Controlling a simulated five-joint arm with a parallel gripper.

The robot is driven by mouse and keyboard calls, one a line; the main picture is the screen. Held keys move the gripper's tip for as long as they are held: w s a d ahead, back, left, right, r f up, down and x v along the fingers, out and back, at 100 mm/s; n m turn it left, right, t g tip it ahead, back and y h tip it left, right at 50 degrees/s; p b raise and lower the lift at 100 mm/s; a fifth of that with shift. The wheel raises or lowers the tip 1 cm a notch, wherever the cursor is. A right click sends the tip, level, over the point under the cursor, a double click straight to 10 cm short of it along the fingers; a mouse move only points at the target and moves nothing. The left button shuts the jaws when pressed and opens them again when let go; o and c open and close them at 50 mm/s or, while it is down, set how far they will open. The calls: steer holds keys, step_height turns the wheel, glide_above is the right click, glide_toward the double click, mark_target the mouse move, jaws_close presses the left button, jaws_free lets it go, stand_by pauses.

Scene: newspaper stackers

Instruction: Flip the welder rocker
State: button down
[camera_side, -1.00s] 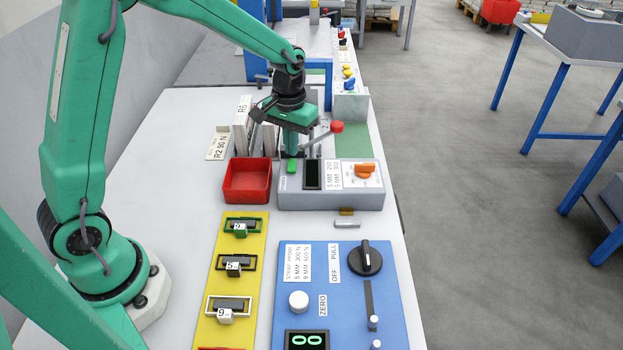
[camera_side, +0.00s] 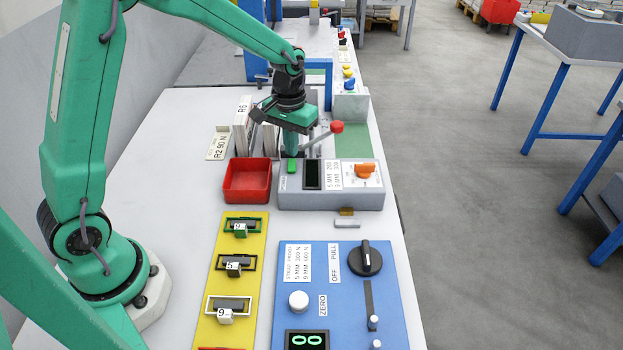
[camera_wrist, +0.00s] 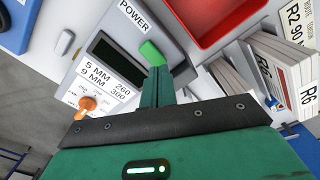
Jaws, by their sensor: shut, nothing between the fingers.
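The welder is a grey box (camera_side: 330,201) with a dark display, printed labels and an orange knob (camera_side: 366,171). Its bright green rocker (camera_side: 291,166) sits at the left of the top face. In the wrist view the rocker (camera_wrist: 151,52) is beside the POWER label. My gripper (camera_side: 291,152) is shut and empty, pointing down just behind the rocker. In the wrist view the fingertips (camera_wrist: 157,70) are right at the rocker and overlap its near end. I cannot tell whether they touch it. Which way the rocker is tipped is not clear.
A red-tipped lever (camera_side: 337,127) stands close to the right of my gripper. A red tray (camera_side: 247,196) is left of the welder. A blue panel (camera_side: 300,270) and a yellow rack (camera_side: 217,278) lie in front.

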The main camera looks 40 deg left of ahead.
mark_target(291, 161)
steer(key=shift+f, duration=1.05)
stand_by(0.9)
steer(key=shift+r, duration=3.6)
steer(key=s+r+m+t, duration=0.1)
steer(key=s+r, duration=0.4)
steer(key=s, duration=0.5)
steer(key=s+r+m+t, duration=0.2)
steer(key=s+r+t, duration=0.2)
steer(key=s, duration=0.7)
steer(key=shift+s+d+r+t, duration=0.3)
steer(key=shift+d+r, duration=0.15)
steer(key=shift+r, duration=0.3)
